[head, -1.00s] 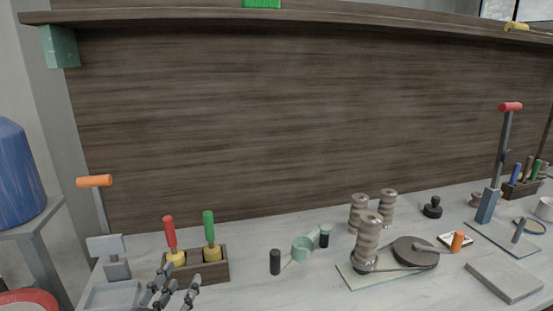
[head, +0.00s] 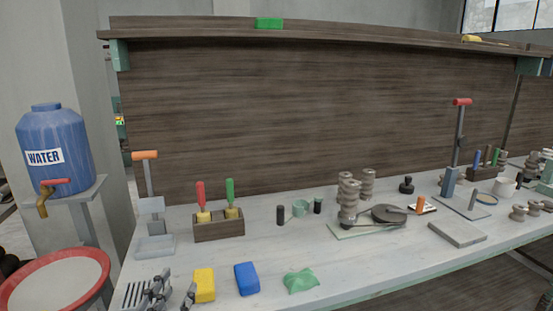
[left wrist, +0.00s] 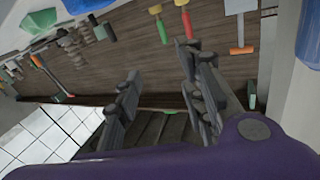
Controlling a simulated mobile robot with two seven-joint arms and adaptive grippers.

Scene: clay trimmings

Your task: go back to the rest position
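My left gripper (head: 173,292) shows at the bottom left of the head view, over the front left part of the bench. In the left wrist view its two dark fingers (left wrist: 160,65) stand wide apart with nothing between them. The gripper is open and empty. Most of my left arm is outside the head view. My right gripper is in neither view.
The bench (head: 345,265) holds a yellow block (head: 204,285), a blue block (head: 246,278) and green clay (head: 301,281) near the left gripper. Behind stand a wooden tool box (head: 219,231) and an orange-handled tool (head: 146,156). A blue water barrel (head: 57,140) stands left.

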